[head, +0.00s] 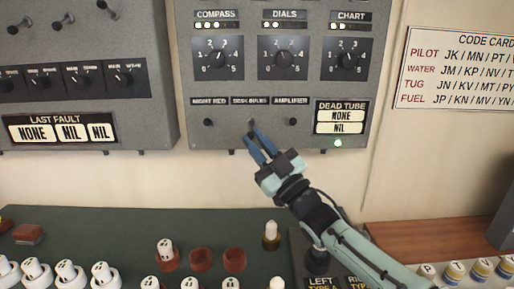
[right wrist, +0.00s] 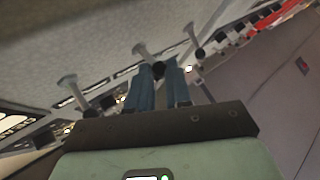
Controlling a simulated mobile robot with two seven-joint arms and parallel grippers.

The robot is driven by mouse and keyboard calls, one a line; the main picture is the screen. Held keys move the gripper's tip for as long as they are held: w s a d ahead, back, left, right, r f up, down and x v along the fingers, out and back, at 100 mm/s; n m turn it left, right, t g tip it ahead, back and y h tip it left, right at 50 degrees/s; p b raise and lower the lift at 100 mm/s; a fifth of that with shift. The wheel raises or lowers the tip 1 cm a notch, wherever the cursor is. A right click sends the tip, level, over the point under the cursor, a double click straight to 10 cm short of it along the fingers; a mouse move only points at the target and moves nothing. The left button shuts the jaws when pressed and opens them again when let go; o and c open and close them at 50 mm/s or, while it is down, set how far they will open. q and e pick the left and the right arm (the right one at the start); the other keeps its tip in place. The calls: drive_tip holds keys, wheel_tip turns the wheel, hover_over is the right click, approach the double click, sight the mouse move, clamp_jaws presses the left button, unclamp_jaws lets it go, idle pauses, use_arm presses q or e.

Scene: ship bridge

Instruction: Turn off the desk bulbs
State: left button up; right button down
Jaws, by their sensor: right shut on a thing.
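The desk bulbs switch (head: 251,122) is a small dark toggle under the label DESK BULBS (head: 250,100), in the middle of the lower row on the grey wall panel. My right gripper (head: 256,138) reaches up to it from below, its two blue fingers shut on the toggle. In the right wrist view the toggle's dark round tip (right wrist: 158,69) shows between the fingertips. The fingers partly cover the toggle in the head view, so its tilt is hard to tell. My left gripper is in neither view.
The NIGHT RED toggle (head: 208,122) and the AMPLIFIER toggle (head: 292,122) stand close on either side. Three dials, including the middle one (head: 283,59), sit above. A green console (head: 120,225) with several knobs lies below.

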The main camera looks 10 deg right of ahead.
drive_tip(key=c, duration=1.1)
unclamp_jaws()
drive_tip(key=shift+o, duration=0.2)
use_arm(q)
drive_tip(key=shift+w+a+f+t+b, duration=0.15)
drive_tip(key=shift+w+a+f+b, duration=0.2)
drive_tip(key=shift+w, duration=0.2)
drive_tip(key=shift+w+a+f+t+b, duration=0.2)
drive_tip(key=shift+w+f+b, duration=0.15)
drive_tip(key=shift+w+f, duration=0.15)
use_arm(e)
drive_tip(key=v, duration=0.7)
drive_tip(key=shift+s+f, duration=0.2)
